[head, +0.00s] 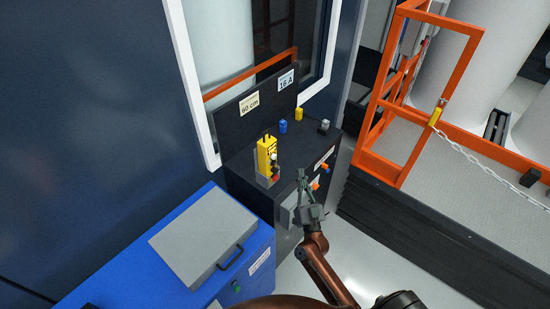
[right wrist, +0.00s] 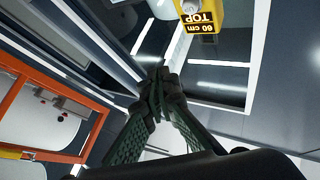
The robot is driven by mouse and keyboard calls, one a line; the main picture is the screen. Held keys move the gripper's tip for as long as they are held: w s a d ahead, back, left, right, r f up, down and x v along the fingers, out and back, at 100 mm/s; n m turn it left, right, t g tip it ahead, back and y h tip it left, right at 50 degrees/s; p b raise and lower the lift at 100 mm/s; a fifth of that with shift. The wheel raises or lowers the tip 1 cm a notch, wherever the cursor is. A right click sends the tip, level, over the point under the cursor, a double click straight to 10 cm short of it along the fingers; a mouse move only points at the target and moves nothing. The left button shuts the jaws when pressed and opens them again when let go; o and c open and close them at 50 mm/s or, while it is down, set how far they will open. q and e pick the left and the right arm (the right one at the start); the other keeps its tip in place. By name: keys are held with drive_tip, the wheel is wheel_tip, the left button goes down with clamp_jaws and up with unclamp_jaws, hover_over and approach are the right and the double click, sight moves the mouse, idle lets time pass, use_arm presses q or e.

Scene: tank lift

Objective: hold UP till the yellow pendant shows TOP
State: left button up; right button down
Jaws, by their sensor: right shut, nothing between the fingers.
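The yellow pendant (head: 266,151) stands upright in a grey holder on the black console, with a pale button and a red button on its side. No finger appears to touch a button. My left gripper is not in view.
The black console (head: 242,158) carries small blue, yellow and grey pieces and orange knobs on its front. A blue cabinet (head: 120,255) with a grey lid stands front left. An orange gate (head: 383,110) and chain are at right.

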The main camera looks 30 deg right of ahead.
sight(274, 157)
idle(0.3)
drive_tip(key=w+a+b, duration=0.1)
drive_tip(key=w+a, duration=0.2)
drive_tip(key=w, duration=0.5)
drive_tip(key=shift+a, duration=0.15)
drive_tip(key=shift+w+a, duration=0.1)
drive_tip(key=shift+w, duration=0.1)
idle(1.3)
drive_tip(key=shift+w+a, duration=0.1)
drive_tip(key=shift+w, duration=0.15)
drive_tip(key=shift+w+a, duration=0.2)
drive_tip(key=shift+w, duration=0.3)
idle(0.9)
drive_tip(key=shift+s, duration=0.15)
idle(1.4)
drive_tip(key=shift+s+d+p, duration=0.3)
drive_tip(key=shift+s+d, duration=0.05)
drive_tip(key=shift+s, duration=0.4)
